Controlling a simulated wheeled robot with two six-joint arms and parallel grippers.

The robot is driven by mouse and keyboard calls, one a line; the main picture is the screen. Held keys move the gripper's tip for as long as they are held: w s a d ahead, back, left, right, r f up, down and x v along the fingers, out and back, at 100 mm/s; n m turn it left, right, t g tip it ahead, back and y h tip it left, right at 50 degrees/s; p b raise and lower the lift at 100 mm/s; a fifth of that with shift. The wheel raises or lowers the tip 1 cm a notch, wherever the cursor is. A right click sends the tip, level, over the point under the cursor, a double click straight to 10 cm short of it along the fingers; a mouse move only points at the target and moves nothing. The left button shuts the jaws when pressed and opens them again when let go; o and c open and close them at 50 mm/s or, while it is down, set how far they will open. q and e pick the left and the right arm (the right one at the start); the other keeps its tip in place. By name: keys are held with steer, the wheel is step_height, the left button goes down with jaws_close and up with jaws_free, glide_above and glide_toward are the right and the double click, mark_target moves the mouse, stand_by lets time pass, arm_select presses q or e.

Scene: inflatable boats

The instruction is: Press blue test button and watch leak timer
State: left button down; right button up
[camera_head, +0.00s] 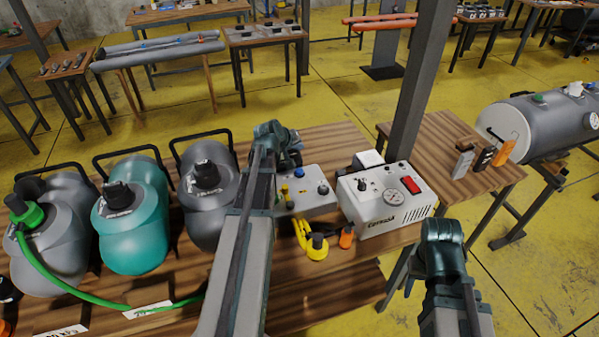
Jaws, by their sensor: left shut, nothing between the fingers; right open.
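My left gripper (275,130) is shut and empty, beyond the control box's left side, apart from the blue buttons in the picture. Its arm hides part of the box's left end. My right gripper (442,230) is open and empty, right of the white device.
Grey and teal tanks (132,215) with black caps stand left on the bench. A green hose (70,287) runs along its front. Yellow (317,246) and orange (347,237) fittings lie before the box. A dark post (420,80) rises behind the white device.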

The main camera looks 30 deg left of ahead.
mark_target(298, 172)
arm_select(q)
step_height(298, 172, down, 8)
steer(key=b, duration=0.7)
steer(key=shift+b, duration=0.3)
steer(key=shift+f, duration=0.1)
stand_by(1.3)
steer(key=shift+f+b, duration=0.35)
steer(key=shift+b, duration=0.05)
steer(key=shift+f+b, duration=0.5)
stand_by(0.6)
steer(key=shift+r, duration=0.15)
steer(key=shift+r+p, duration=0.75)
steer(key=shift+p, duration=0.2)
step_height(298, 172, up, 5)
steer(key=p, duration=0.5)
steer(key=shift+r, duration=0.1)
